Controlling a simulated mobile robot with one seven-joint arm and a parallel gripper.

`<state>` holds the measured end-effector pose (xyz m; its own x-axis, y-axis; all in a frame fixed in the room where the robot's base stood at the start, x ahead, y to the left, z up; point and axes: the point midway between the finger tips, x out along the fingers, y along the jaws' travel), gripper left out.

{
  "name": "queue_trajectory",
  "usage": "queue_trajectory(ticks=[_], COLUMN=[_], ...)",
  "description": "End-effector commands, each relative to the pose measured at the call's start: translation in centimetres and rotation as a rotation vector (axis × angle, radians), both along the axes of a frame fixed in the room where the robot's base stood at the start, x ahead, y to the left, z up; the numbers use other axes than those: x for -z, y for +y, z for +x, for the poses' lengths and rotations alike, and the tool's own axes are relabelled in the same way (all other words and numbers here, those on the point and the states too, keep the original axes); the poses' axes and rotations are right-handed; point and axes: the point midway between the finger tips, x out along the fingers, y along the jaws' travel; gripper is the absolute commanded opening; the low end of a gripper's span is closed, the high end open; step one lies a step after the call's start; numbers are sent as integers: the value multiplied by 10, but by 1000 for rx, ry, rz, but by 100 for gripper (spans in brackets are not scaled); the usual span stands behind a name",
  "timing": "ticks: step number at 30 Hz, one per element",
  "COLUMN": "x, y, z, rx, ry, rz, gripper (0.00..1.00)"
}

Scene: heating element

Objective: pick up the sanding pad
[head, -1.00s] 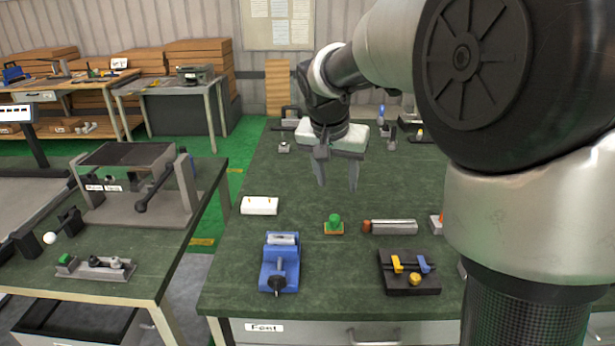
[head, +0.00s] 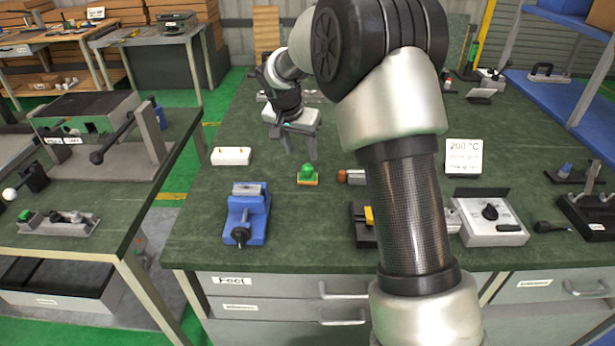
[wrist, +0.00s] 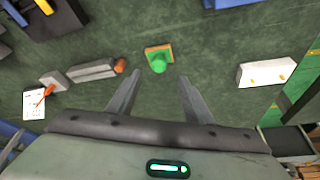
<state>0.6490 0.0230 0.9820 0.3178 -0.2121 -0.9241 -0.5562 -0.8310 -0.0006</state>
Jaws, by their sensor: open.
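What I take to be the sanding pad (head: 308,174) is a small block with a round green knob on a flat orange-brown base. It sits upright on the dark green bench top, and it also shows in the wrist view (wrist: 158,60), at upper centre. My gripper (head: 300,153) is open and empty, pointing down above the bench, just behind the pad in the head view. In the wrist view, my gripper's fingertips (wrist: 160,77) are spread to either side below the pad. Nothing is between them.
A white block (head: 231,156) lies left of the pad and a blue vise (head: 246,214) in front of it. A grey bar with an orange-brown end (head: 352,177) is close on the right. A dark fixture (head: 363,224) is partly hidden by my arm. Bare bench surrounds the pad.

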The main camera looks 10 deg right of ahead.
Motion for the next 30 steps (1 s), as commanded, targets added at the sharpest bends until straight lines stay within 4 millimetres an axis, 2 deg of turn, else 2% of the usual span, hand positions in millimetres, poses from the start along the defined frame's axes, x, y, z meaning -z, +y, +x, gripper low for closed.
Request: queue_trajectory(ticks=[1, 3, 12, 21, 30], x=[12, 23, 46, 83, 88], y=[-3, -5, -12, -23, -24], z=[3, 7, 16, 29, 31], rx=[0, -1, 0, -1, -1], ry=[3, 2, 1, 1, -1], rz=[-2, -1, -1, -1, -1], gripper=[46, 46, 46, 46, 46])
